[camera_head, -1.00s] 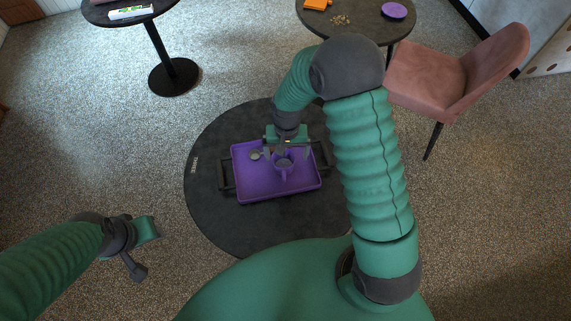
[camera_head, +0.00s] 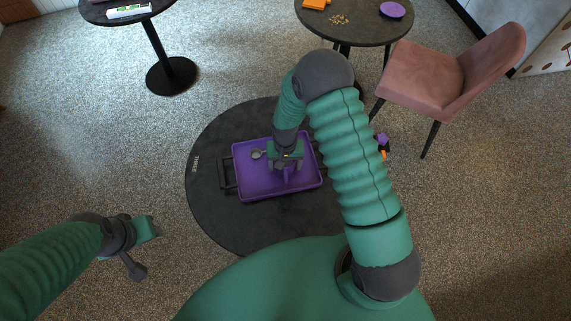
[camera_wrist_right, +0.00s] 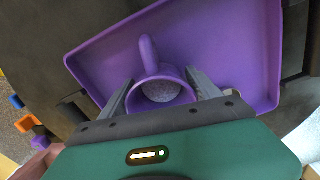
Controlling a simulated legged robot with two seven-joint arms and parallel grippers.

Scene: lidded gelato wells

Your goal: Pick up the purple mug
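The purple mug (camera_wrist_right: 160,82) stands on a purple tray (camera_wrist_right: 250,30), with its handle pointing away from the gripper in the right wrist view. A pale speckled surface shows inside it. In the head view the mug (camera_head: 287,175) is mostly hidden under my right gripper (camera_head: 286,165), over the tray (camera_head: 245,188). In the right wrist view, the fingers of my right gripper (camera_wrist_right: 160,88) are apart, one on each side of the mug; I cannot tell whether they touch it. My left gripper (camera_head: 146,250) is open and empty, away at the lower left.
A spoon (camera_head: 257,153) lies on the tray, left of the mug. The tray, with dark handles, sits on a round dark table (camera_head: 225,230). A pink chair (camera_head: 430,75) and a second round table (camera_head: 360,25) stand at the upper right. Small purple and orange items (camera_head: 382,145) show right of my arm.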

